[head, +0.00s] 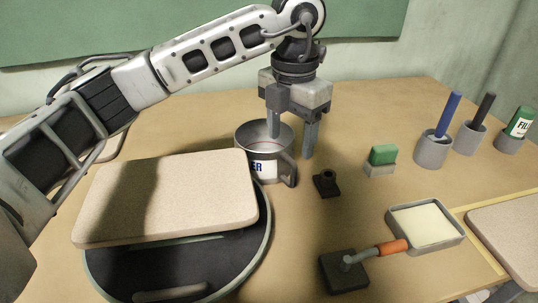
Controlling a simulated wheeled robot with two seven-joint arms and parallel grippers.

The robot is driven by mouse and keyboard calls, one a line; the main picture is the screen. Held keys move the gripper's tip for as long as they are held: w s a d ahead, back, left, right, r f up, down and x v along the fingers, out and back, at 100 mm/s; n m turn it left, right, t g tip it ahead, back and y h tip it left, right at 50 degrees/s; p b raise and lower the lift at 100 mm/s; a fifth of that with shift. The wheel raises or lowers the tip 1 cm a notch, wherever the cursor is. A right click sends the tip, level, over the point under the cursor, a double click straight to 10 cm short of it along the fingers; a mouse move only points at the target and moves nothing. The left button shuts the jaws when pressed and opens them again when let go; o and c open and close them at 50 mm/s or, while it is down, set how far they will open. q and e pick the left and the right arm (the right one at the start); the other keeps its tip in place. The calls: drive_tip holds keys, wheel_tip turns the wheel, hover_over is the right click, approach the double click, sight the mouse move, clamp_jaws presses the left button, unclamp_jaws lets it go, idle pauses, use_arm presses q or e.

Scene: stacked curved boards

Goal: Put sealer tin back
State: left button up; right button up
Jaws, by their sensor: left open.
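The sealer tin (244,137) is a grey metal mug-like tin with a dark handle on its right side. A label with blue letters ending in "ER" shows on its front, partly hidden by a board. It stands upright on the table. My left gripper (291,147) points down over the tin with its jaws open. One finger appears to be inside the tin's mouth, the other outside it to the right, above or beside the handle. I cannot tell whether either finger touches the tin. My right gripper is out of view.
A beige curved board (165,195) lies over a black round stand (215,262), close by the tin. Holders (433,150) stand at back right.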

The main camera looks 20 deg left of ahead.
sight(288, 181)
use_arm(q)
wheel_tip(288, 181, down, 9)
drive_tip(key=shift+r, duration=0.1)
drive_tip(key=c, duration=1.1)
